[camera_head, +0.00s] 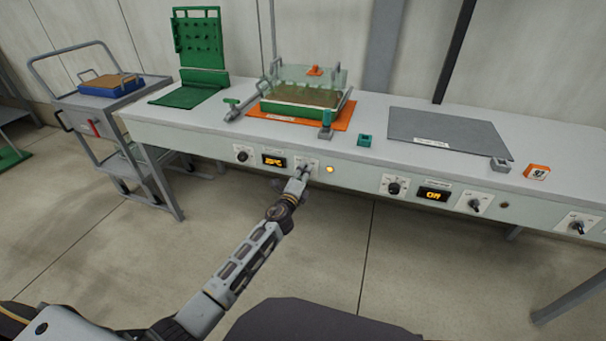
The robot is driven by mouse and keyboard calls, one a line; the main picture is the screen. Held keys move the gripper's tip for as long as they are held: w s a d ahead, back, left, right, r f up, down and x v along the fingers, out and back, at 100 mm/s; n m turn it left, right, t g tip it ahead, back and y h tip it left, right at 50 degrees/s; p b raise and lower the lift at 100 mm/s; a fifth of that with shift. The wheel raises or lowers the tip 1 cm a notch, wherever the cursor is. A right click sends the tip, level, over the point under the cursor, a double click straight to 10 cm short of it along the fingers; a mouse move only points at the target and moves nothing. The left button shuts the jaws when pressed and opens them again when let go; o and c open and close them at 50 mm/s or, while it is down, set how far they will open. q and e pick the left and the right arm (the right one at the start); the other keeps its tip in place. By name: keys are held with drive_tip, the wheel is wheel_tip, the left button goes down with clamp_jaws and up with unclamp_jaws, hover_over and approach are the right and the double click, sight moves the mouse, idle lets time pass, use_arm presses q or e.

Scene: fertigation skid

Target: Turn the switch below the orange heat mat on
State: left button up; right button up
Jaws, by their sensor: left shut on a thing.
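The orange heat mat (343,121) lies on the bench with a green tray under a clear cover on it. On the bench's front panel below it are a knob (242,154), a lit display (274,160), a switch on a pale plate (314,165) and a glowing yellow lamp (330,169). My left gripper (303,174) is at the switch plate, shut on the switch, which it mostly hides; the switch's angle cannot be read. My right gripper is not in view.
A grey mat (445,135) lies on the bench to the right, with its own knob (394,187), display (433,194) and switch (475,205) below. A green pegboard (198,40) stands at the back left. A grey cart (100,102) stands left of the bench.

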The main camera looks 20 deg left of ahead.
use_arm(q)
drive_tip(key=shift+f+m+p, duration=0.1)
drive_tip(key=shift+m+p, duration=0.45)
drive_tip(key=shift+m, duration=2.45)
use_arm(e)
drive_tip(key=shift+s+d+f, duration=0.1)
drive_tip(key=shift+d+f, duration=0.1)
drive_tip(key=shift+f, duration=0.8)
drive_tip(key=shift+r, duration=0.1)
use_arm(q)
drive_tip(key=o, duration=1)
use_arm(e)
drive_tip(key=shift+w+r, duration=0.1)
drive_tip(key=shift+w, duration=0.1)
use_arm(q)
drive_tip(key=shift+s, duration=0.2)
drive_tip(key=shift+s+a, duration=0.2)
drive_tip(key=shift+s, duration=5.6)
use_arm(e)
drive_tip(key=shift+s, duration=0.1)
